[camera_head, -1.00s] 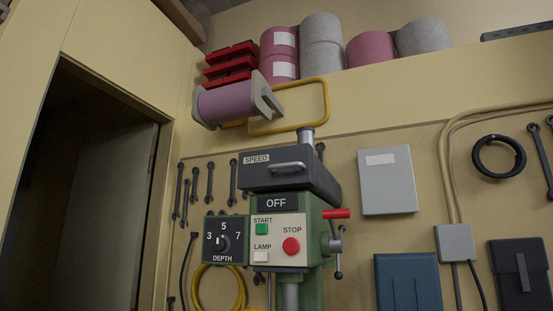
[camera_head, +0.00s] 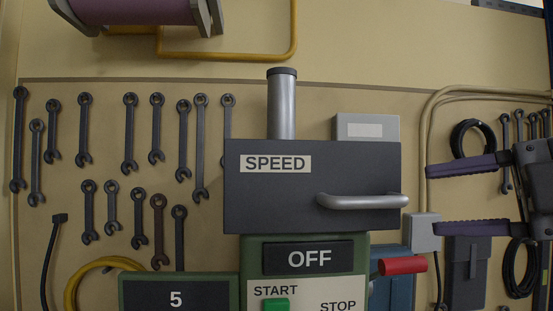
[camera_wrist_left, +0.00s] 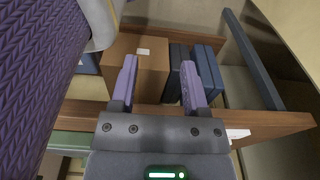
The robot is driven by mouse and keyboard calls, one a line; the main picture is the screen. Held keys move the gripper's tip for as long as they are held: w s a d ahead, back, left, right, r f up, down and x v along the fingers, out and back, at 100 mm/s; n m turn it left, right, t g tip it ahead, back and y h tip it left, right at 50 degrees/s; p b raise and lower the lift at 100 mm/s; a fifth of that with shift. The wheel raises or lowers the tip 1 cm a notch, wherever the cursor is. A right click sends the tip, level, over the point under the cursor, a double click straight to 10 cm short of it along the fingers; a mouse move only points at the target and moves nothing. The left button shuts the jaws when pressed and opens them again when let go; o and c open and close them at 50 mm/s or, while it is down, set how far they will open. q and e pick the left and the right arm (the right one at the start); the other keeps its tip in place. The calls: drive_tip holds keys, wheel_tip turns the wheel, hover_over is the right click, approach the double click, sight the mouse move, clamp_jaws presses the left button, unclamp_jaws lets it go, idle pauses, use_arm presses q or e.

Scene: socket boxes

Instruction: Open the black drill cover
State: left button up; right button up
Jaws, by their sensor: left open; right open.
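The black drill cover (camera_head: 290,220) marked SPEED sits shut on top of the green drill press (camera_head: 362,250) in the head view. A grey bar handle (camera_head: 362,201) is on the right part of its front. My right gripper (camera_head: 428,202) is open and empty, to the right of the handle and apart from it, its two purple-padded fingers pointing left. My left gripper does not show in the head view. In the left wrist view my left gripper (camera_wrist_left: 160,88) is open, with nothing between its purple fingers; the cover is not in that view.
Several wrenches (camera_head: 130,133) hang on the wall at left. A grey box (camera_head: 366,127) is behind the cover. A red-handled lever (camera_head: 403,265) sticks out below right. The left wrist view shows a cardboard box (camera_wrist_left: 135,65) and dark blue binders (camera_wrist_left: 205,70) on a wooden shelf (camera_wrist_left: 270,122).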

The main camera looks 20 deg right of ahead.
sight(373, 203)
drive_tip(key=p+x, duration=0.1)
drive_tip(key=x, duration=0.1)
drive_tip(key=p+x, duration=0.1)
drive_tip(key=x, duration=0.1)
drive_tip(key=p+x, duration=0.1)
drive_tip(key=x, duration=0.2)
drive_tip(key=shift+w+d+r, duration=0.1)
drive_tip(key=shift+w+r, duration=0.15)
drive_tip(key=shift+r, duration=0.05)
drive_tip(key=shift+w+a+f, duration=0.15)
drive_tip(key=shift+w+a, duration=0.15)
use_arm(q)
drive_tip(key=r, duration=0.2)
drive_tip(key=s+r, duration=0.1)
drive_tip(key=shift+s+d+r, duration=0.1)
drive_tip(key=shift+d+r, duration=0.25)
drive_tip(key=shift+d, duration=0.05)
use_arm(e)
drive_tip(key=shift+t+h, duration=0.3)
use_arm(q)
drive_tip(key=shift+a, duration=0.15)
use_arm(e)
clamp_jaws()
drive_tip(key=shift+f, duration=0.1)
